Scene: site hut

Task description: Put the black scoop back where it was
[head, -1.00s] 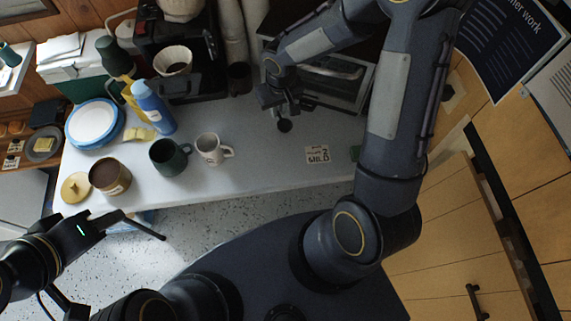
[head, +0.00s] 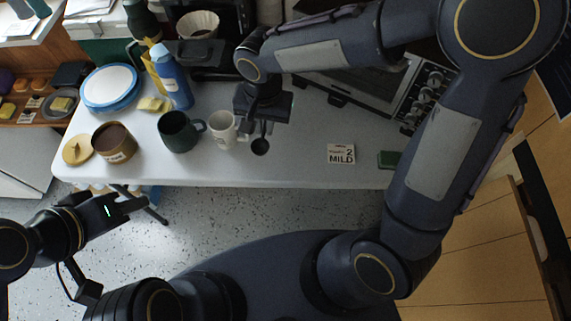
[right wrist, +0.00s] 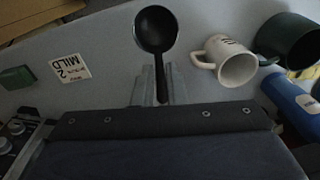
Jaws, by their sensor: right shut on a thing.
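The black scoop (head: 260,147) hangs from my right gripper (head: 259,124), which is shut on its handle above the table, just right of the white mug (head: 223,130). In the right wrist view the scoop (right wrist: 156,30) shows its round bowl, with its handle running down between the fingers. A gap appears between the bowl and the white mug (right wrist: 232,62). My left gripper (head: 137,205) is at the lower left, off the table's front edge; its fingers are too dark to judge.
The white table (head: 300,165) holds an open brown canister (head: 113,157), its tan lid (head: 77,150), a green mug (head: 178,132), a blue bottle (head: 174,82), plates (head: 110,84), a "MILD 2" card (head: 341,154) and a green block (head: 388,160). A toaster oven (head: 365,92) stands behind.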

